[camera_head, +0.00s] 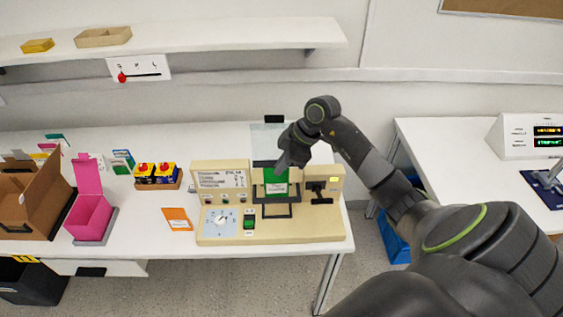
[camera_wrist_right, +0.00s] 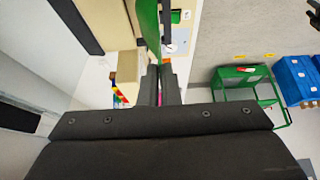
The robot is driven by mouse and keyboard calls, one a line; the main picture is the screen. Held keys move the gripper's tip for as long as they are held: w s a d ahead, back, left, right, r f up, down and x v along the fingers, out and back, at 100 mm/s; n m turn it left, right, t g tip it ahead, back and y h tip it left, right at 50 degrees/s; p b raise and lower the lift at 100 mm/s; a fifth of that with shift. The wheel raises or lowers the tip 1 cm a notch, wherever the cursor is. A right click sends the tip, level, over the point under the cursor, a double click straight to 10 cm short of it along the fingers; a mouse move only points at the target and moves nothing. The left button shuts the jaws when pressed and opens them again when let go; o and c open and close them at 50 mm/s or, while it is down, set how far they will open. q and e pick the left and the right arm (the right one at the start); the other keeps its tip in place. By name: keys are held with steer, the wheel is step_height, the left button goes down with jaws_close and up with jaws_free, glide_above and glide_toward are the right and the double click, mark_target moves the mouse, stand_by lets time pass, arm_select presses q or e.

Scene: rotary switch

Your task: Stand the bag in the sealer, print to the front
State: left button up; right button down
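The beige sealer (camera_head: 316,225) stands near the right end of the white table. The green bag (camera_head: 276,181) is upright at the sealer's middle opening, with a pale printed patch facing the front. I cannot tell whether its bottom rests on the sealer. My right gripper (camera_head: 284,163) is at the bag's top edge. In the right wrist view the green bag (camera_wrist_right: 151,25) runs edge-on between the close-set fingertips of the gripper (camera_wrist_right: 160,75), which looks shut on it. My left gripper is in neither view.
An orange packet (camera_head: 177,219) lies left of the sealer. A box with yellow and red items (camera_head: 157,176), a pink bin (camera_head: 90,215) and a brown carton (camera_head: 35,205) stand farther left. A shelf (camera_head: 220,40) hangs above. A second table (camera_head: 450,150) is at right.

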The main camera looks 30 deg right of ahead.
steer(key=shift+f+b, duration=2.4)
steer(key=shift+f, duration=2)
steer(key=c, duration=1.6)
jaws_free()
steer(key=shift+o, duration=0.2)
step_height(320, 180, up, 8)
steer(key=p, duration=0.8)
steer(key=shift+r, duration=0.1)
steer(key=shift+a, duration=0.1)
